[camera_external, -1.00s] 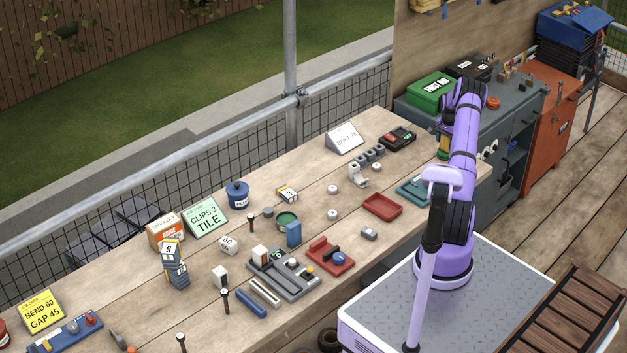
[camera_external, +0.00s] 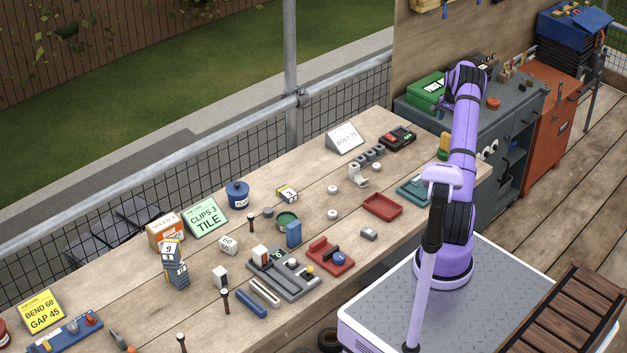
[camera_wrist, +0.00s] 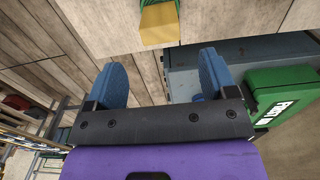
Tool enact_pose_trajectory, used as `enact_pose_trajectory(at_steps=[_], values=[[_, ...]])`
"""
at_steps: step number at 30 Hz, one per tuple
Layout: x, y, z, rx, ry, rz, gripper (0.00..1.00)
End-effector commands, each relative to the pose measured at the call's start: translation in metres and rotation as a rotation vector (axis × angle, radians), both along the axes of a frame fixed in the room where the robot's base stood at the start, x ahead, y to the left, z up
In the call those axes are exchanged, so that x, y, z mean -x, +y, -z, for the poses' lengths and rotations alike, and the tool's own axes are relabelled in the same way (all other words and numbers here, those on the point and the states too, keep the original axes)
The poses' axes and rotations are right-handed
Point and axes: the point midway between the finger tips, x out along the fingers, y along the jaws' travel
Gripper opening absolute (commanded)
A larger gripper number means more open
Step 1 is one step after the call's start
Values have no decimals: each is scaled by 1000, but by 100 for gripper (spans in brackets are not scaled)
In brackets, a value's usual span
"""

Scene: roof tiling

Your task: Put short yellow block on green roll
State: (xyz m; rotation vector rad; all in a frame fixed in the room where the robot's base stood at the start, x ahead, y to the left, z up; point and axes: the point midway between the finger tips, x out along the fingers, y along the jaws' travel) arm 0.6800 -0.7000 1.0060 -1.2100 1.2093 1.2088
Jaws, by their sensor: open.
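In the wrist view, my gripper (camera_wrist: 162,64) is open, its two blue fingers wide apart with nothing between them. A short yellow block (camera_wrist: 159,22) shows beyond the fingertips at the top of the picture, apart from them. In the external view, a small yellow and green thing (camera_external: 444,146) shows at the bench's far right end, partly behind my arm. A round green item (camera_external: 287,220), possibly the green roll, lies mid-bench.
A green first-aid box (camera_wrist: 282,95) is on the grey cabinet at right. Bare wood lies between the bench items.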

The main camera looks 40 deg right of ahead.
Motion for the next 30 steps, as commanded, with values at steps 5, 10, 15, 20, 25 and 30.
enact_pose_trajectory(at_steps=[5, 10, 15, 20, 25, 30], values=[[0, 0, -17, 1, 0, -1, 78], [-12, 17, -41, 11, -5, -41, 78], [-40, 73, -103, 47, -21, -168, 78], [-60, 144, -166, 85, -38, -314, 78], [-65, 224, -224, 123, -60, -467, 78], [-54, 302, -272, 161, -86, -614, 78]])
